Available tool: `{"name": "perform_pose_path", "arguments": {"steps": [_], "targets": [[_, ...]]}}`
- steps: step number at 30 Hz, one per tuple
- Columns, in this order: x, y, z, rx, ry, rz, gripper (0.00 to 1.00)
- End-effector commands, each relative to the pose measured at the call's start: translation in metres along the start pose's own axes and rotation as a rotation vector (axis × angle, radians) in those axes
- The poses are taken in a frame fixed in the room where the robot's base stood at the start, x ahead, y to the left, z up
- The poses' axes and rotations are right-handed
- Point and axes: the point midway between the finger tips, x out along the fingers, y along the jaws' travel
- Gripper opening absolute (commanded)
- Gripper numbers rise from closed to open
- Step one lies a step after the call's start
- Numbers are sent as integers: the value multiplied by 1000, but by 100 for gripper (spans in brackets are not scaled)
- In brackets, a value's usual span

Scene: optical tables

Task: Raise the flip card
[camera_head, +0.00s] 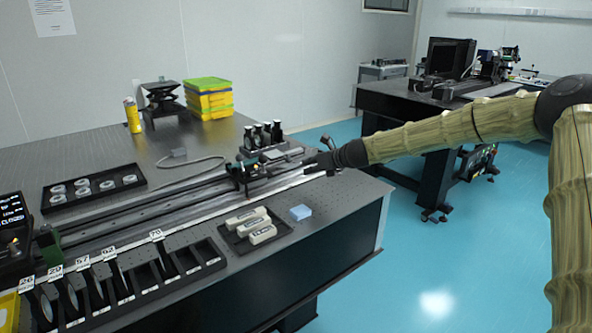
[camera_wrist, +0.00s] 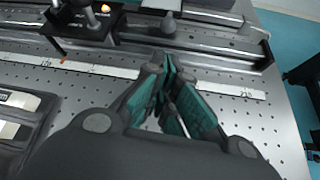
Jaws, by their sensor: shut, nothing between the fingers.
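My gripper (camera_head: 309,167) is over the right end of the near table, close to the long optical rail. In the wrist view, my gripper (camera_wrist: 170,78) has its teal-padded fingers together with nothing between them, and their tips point toward the rail. A dark mount (camera_head: 238,172) stands on the rail left of my gripper. In the wrist view, a mount (camera_wrist: 84,28) with a glowing orange spot is at the upper left, apart from the fingers. A grey conical knob (camera_wrist: 168,24) is just beyond the fingertips. I cannot clearly make out the flip card or its position.
The rail (camera_head: 150,203) runs along the table. Dark optics mounts (camera_head: 262,137) stand behind the rail. Blue floor (camera_head: 440,260) is open at right.

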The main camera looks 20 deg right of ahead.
Motion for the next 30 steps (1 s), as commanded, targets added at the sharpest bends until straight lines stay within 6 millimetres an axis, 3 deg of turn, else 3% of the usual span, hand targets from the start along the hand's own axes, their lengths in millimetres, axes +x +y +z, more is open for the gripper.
{"name": "perform_pose_path", "arguments": {"steps": [5, 21, 30], "targets": [[13, 0, -1, -1, 1, 0, 0], [82, 0, 0, -2, 0, 0, 0], [98, 1, 0, -1, 0, 1, 0]]}}
